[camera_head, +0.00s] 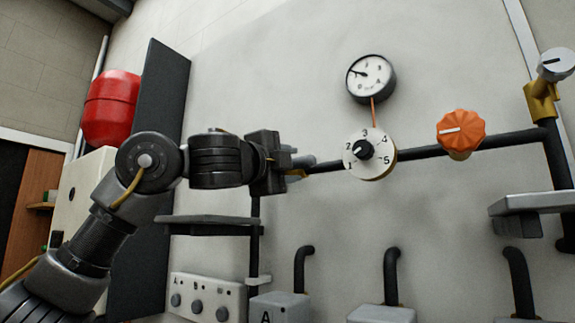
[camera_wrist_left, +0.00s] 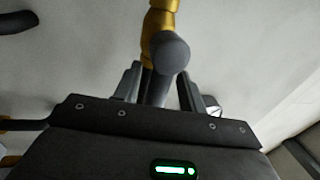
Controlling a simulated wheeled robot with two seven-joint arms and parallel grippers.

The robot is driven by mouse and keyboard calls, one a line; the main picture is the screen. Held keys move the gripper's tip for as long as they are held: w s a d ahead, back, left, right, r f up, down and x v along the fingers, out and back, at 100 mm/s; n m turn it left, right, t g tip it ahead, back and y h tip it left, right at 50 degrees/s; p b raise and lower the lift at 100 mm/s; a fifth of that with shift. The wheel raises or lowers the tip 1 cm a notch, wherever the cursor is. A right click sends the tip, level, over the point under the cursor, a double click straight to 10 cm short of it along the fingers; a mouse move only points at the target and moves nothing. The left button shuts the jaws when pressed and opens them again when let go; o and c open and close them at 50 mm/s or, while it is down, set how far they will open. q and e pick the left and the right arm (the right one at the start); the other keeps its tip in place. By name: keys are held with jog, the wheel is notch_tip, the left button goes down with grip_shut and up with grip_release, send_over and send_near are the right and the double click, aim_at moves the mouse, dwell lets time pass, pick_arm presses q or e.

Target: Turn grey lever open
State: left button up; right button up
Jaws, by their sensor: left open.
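The grey lever (camera_wrist_left: 168,52) shows in the left wrist view as a rounded grey bar, its end toward the camera, on a brass valve body (camera_wrist_left: 158,20). My left gripper (camera_wrist_left: 160,78) is open, with one finger on each side of the lever. I cannot tell whether either finger touches it. In the head view my left gripper (camera_head: 290,160) is at the left end of the dark horizontal pipe (camera_head: 420,151) and largely hides the valve. A little brass shows just under the fingers. My right gripper is in neither view.
Right along the pipe are a white numbered dial (camera_head: 378,164), an orange knob (camera_head: 461,131) and a grey-capped brass valve (camera_head: 541,100). A round gauge (camera_head: 371,78) is above the dial. A grey shelf (camera_head: 212,225) lies below my left arm. A red tank (camera_head: 111,107) hangs at left.

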pick_arm(q)
jog(key=shift+s+a+f+b, duration=0.25)
jog(key=shift+s+b, duration=0.2)
jog(key=b+v, duration=0.5)
jog(key=v, duration=0.4)
jog(key=shift+s+a+b, duration=0.2)
jog(key=shift+s+b, duration=0.1)
jog(key=shift+s, duration=0.05)
jog(key=shift+r, duration=0.1)
